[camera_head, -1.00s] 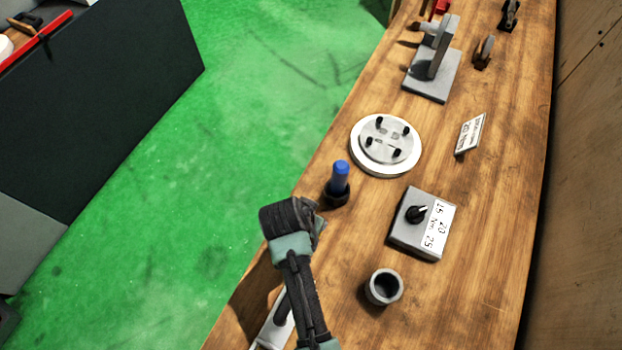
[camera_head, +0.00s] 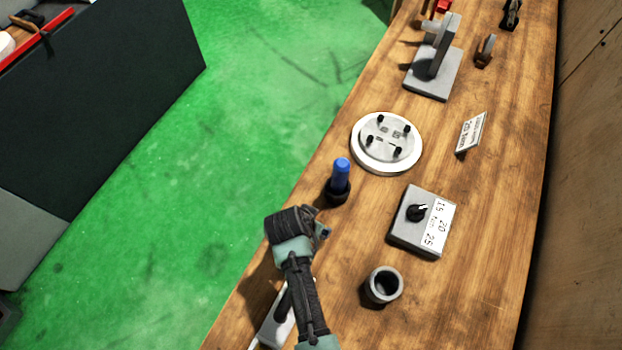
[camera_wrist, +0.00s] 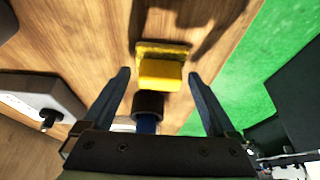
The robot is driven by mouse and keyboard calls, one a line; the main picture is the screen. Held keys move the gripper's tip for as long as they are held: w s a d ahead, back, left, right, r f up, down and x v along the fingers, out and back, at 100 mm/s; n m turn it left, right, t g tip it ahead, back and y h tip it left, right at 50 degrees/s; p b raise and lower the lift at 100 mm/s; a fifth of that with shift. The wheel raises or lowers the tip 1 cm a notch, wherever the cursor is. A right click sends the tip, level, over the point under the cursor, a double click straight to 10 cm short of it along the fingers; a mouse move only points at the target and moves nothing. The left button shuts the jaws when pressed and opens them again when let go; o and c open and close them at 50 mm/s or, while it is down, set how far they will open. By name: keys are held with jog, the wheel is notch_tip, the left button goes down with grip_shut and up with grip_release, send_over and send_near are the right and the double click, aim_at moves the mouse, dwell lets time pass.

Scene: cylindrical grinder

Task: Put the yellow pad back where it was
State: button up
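The yellow pad (camera_wrist: 160,73) shows in the wrist view as a block over a flat yellow plate (camera_wrist: 160,46), on the wooden bench. It lies in the middle of the picture, beyond and between my two fingertips. My gripper (camera_wrist: 158,75) is open, with a finger on each side and nothing held. I cannot tell whether the fingers touch the pad. In the head view my gripper (camera_head: 324,231) is over the near left edge of the bench. The pad is not visible there.
A blue-handled tool (camera_head: 341,174) in a dark ring holder stands just beyond my gripper; its blue part also shows in the wrist view (camera_wrist: 146,124). To the right are a grey dial box (camera_head: 405,235) and a grey cup (camera_head: 384,286). A round white plate (camera_head: 364,164) lies farther back.

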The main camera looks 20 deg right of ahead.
jog(key=shift+r, duration=0.15)
jog(key=v, duration=1.2)
jog(key=w+a+r+n+t, duration=0.15)
jog(key=w+r+t, duration=0.35)
jog(key=r, duration=0.5)
jog(key=w+a+r+n+t+y, duration=0.1)
jog(key=w+r+n+t, duration=0.15)
jog(key=w+r, duration=0.6)
jog(key=w+a+r+n+t, duration=0.1)
jog(key=w+a+r+t, duration=0.2)
jog(key=r, duration=0.9)
notch_tip(320, 180, up, 16)
jog(key=s+n+t, duration=0.1)
jog(key=n+t, duration=0.1)
jog(key=t, duration=0.5)
jog(key=s+a+r+n+t+y, duration=0.1)
jog(key=s+r+t, duration=0.2)
jog(key=s+r, duration=0.3)
jog(key=s+a+r+n+t+y, duration=0.1)
jog(key=s+r+t, duration=0.3)
jog(key=r, duration=0.9)
jog(key=shift+s+a+r+n+y, duration=0.3)
jog(key=shift+s+a+n, duration=0.35)
jog(key=shift+s, duration=0.55)
jog(key=shift+f, duration=0.15)
